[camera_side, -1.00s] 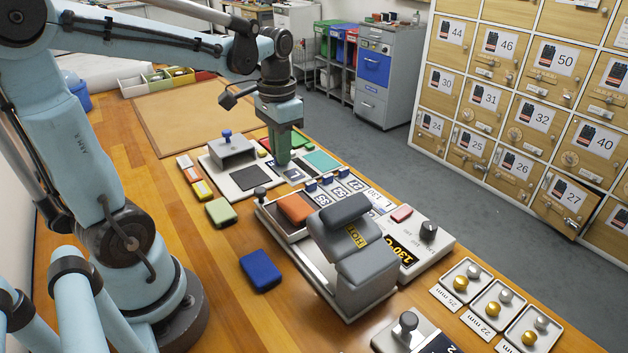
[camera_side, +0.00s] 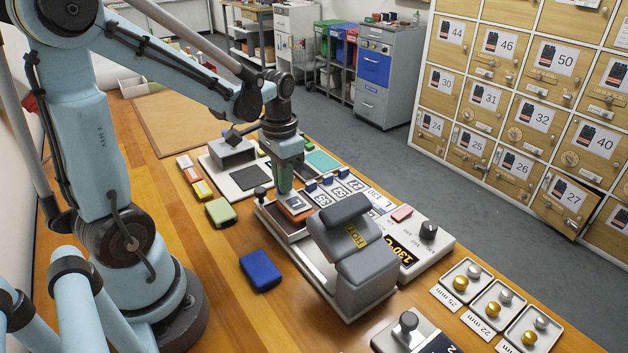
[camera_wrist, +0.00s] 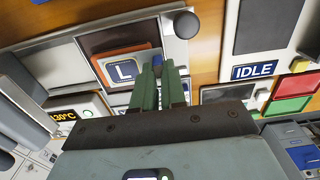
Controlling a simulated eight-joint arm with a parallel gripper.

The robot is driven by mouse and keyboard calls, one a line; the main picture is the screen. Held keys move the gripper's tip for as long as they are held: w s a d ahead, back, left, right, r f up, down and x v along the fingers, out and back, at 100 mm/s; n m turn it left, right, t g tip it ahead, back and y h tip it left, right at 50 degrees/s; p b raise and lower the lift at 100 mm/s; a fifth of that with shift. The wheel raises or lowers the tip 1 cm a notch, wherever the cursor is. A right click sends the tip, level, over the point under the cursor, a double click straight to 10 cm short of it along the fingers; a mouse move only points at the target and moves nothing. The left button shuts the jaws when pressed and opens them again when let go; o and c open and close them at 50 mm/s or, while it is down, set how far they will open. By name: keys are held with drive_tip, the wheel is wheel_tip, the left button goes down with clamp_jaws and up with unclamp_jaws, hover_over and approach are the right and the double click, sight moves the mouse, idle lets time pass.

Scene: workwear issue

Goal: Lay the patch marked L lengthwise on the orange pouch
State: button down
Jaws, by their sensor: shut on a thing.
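The patch marked L (camera_wrist: 123,71) is a dark blue label with a pale border. My gripper (camera_wrist: 166,68) is shut on one edge of it. In the side view, my gripper (camera_side: 285,187) points down at the press and the patch (camera_side: 295,203) is at its fingertips, over the orange pouch (camera_side: 297,214). The pouch lies on the press's lower plate and is partly covered by the patch. In the wrist view, the pouch (camera_wrist: 122,44) shows beyond the patch, their edges roughly parallel. I cannot tell whether the patch touches the pouch.
The grey press head (camera_side: 350,245) stands close in front of the pouch. A control box (camera_side: 425,240) reads 130°C. Several numbered patches (camera_side: 340,188) lie behind. A blue pouch (camera_side: 260,270) and a green pouch (camera_side: 221,211) lie on the open wood.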

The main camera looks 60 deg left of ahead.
drive_tip(key=c, duration=1.6)
unclamp_jaws()
drive_tip(key=shift+f, duration=0.15)
drive_tip(key=shift+c, duration=0.2)
drive_tip(key=o, duration=0.5)
drive_tip(key=shift+c, duration=0.2)
wheel_tip(320, 180, up, 12)
drive_tip(key=d+f+t, duration=0.2)
drive_tip(key=d+t, duration=0.1)
drive_tip(key=d, duration=0.2)
drive_tip(key=s+d+f+t, duration=0.1)
drive_tip(key=d+f+t, duration=0.1)
drive_tip(key=d+t, duration=0.2)
drive_tip(key=shift+s+d+f, duration=0.15)
drive_tip(key=shift+d+f, duration=0.2)
drive_tip(key=shift+d, duration=0.55)
